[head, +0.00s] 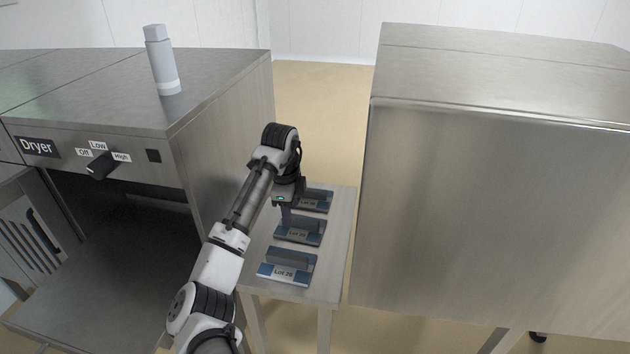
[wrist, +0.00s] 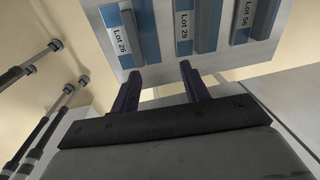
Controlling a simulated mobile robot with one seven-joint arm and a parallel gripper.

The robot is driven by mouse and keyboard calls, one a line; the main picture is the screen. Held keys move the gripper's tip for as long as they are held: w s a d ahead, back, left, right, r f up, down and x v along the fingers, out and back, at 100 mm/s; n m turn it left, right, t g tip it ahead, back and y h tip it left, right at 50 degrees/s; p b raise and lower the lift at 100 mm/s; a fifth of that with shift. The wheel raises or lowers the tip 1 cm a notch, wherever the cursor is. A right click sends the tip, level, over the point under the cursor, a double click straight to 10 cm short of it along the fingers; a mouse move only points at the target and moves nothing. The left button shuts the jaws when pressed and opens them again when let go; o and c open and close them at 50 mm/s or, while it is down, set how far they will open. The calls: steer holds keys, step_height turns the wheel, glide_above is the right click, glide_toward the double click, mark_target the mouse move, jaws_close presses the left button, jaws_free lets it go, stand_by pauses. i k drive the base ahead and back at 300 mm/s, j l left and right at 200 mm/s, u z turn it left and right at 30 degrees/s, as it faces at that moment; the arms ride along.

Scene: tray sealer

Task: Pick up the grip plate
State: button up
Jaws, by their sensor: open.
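Three blue-edged grip plates with raised dark grey bar handles lie in a row on a small table (head: 327,270). The nearest is labelled Lot 26 (head: 287,258); in the wrist view it is at the upper left (wrist: 145,30). The middle plate's label looks like Lot 29 (head: 303,225); it is at the top centre of the wrist view (wrist: 208,25). The farthest reads Lot 56 in the wrist view (wrist: 265,18) and is partly hidden by my arm in the head view (head: 320,199). My gripper (wrist: 161,71) is open and empty, with its fingers apart, near the middle plate in the head view.
A steel dryer (head: 225,110) with a dial and open bay stands left of the table, with a grey bottle (head: 162,62) on top. A large steel cabinet (head: 500,200) stands close on the right. The table sits in the narrow gap between them.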

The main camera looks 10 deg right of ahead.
mark_target(314, 200)
steer(key=i+l, duration=0.2)
steer(key=i, duration=0.25)
steer(key=i+l, duration=0.25)
steer(key=i, duration=0.2)
